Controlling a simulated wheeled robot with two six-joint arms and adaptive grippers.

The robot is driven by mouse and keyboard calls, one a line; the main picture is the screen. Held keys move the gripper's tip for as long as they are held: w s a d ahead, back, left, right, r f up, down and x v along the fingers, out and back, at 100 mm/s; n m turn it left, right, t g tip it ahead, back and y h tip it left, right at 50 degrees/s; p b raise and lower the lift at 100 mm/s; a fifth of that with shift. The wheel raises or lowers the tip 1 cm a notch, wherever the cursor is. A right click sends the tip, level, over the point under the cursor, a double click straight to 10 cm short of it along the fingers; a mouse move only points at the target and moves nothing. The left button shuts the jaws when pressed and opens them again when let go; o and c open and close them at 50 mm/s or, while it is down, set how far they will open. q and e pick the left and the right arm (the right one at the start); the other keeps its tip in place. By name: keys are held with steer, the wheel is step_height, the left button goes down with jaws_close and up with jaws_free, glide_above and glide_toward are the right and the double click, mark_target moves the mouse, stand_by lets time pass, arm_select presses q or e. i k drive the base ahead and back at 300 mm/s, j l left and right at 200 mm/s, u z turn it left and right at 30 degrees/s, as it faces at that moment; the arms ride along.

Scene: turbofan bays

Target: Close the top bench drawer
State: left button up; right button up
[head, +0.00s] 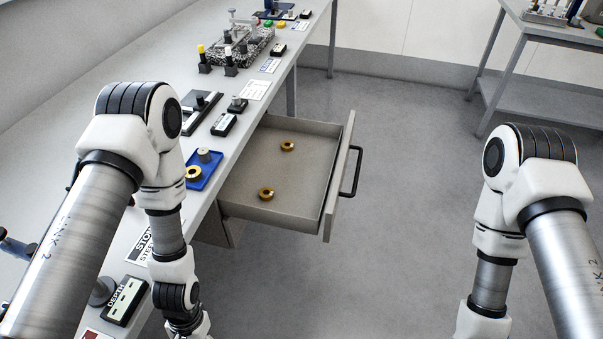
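The top bench drawer (310,170) stands pulled out from the side of the bench, toward the right. Its grey front panel (341,180) carries a black bar handle (354,172). Two brass-coloured rings lie inside, one farther back (288,145) and one nearer (266,193). My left arm reaches down over the bench in front of the drawer, and its gripper is below the picture's edge. My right arm stands over open floor to the right of the drawer, and its gripper is also out of the picture. Nothing of mine touches the handle.
The bench top (165,60) holds a blue tray (207,170) with parts, gauges, labels and a speckled block (243,45). A second grey bench (545,80) stands at the back right. The floor (410,170) right of the drawer is clear.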

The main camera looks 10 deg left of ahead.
mark_target(300, 180)
steer(key=i+l+u, duration=0.1)
steer(key=l, duration=0.25)
steer(key=l+u, duration=0.15)
steer(key=l, duration=0.2)
steer(key=i+l+u, duration=0.15)
steer(key=u, duration=0.15)
steer(key=i+l+u, duration=0.1)
steer(key=l+u, duration=0.2)
